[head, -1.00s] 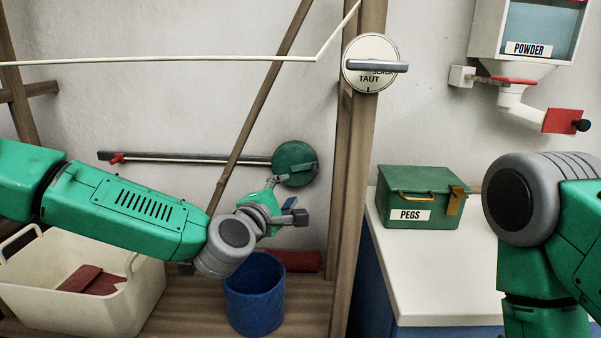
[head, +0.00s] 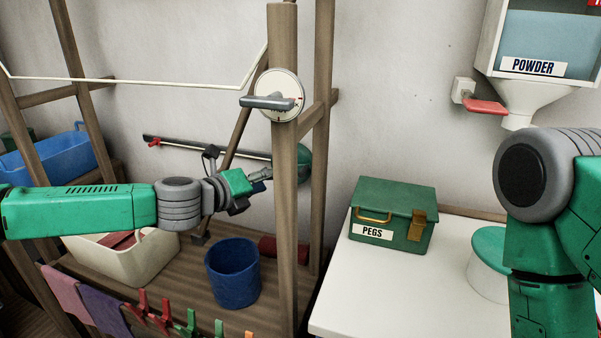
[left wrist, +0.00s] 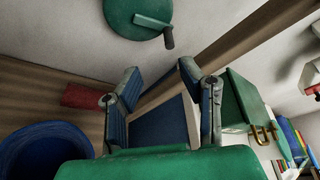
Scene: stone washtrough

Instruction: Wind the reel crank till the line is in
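The green round reel (head: 305,163) is partly hidden behind a wooden post in the head view. In the left wrist view the reel disc (left wrist: 130,12) is at the top, with a dark crank handle (left wrist: 168,38) on its right side. A white line (head: 150,82) runs across the upper left. A round dial (head: 290,88) with a grey lever sits on the post; its lettering is mostly hidden. My left gripper (head: 264,178) is near the reel, left of the post. Its fingers (left wrist: 158,78) are apart and empty, below the crank handle in that view. My right gripper is out of view.
Wooden posts (head: 284,220) stand close beside my left gripper. A blue bucket (head: 232,275) and a cream basket (head: 120,262) stand below on the shelf. The green pegs box (head: 392,215) sits on the white counter (head: 375,285). A powder dispenser (head: 535,50) hangs upper right.

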